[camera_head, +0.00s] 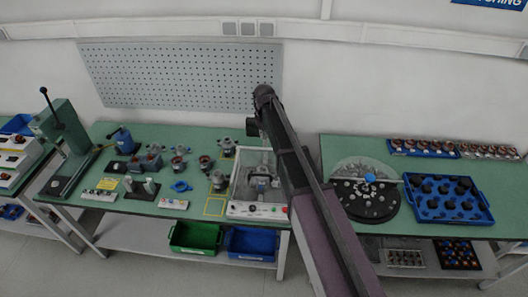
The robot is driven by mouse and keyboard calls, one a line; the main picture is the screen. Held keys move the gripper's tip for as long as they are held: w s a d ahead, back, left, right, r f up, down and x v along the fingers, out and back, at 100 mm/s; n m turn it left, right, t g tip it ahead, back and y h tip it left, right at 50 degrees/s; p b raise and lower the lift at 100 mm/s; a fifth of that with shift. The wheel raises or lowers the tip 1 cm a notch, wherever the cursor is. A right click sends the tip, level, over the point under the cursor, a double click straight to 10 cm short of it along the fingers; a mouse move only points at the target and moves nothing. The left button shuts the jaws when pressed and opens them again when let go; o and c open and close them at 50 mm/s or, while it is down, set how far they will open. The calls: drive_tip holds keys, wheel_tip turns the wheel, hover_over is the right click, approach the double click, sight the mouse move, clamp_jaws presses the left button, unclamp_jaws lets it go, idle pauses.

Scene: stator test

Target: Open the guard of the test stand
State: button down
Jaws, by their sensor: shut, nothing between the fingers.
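The test stand (245,209) is a light box with buttons on its front, at the right end of the left green table. Its clear guard (244,165) stands over the fixture and looks closed; my arm covers part of its right side. A grey metal part (262,183) shows inside, under the guard. My arm rises from the bottom right across the stand's right edge. My gripper (252,127) is a small dark shape near the arm's far end, above and behind the guard in the picture. It is shut and empty; its fingertips are hard to make out.
Several motor parts (180,160) and a blue ring (181,186) lie left of the stand. A green press (62,135) stands far left. On the right table are a round dark turntable (357,205) and a blue tray (477,216). Green (194,250) and blue (250,255) bins sit below.

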drive_tip(key=shift+f, duration=0.2)
wheel_tip(320, 180, down, 10)
drive_tip(key=b, duration=1)
drive_tip(key=shift+w+r, duration=0.15)
drive_tip(key=shift+r, duration=0.15)
idle(1.9)
drive_tip(key=s+r+p, duration=0.6)
drive_tip(key=r+p, duration=0.1)
drive_tip(key=p, duration=0.1)
drive_tip(key=shift+r, duration=0.4)
drive_tip(key=shift+f, duration=0.1)
idle(0.4)
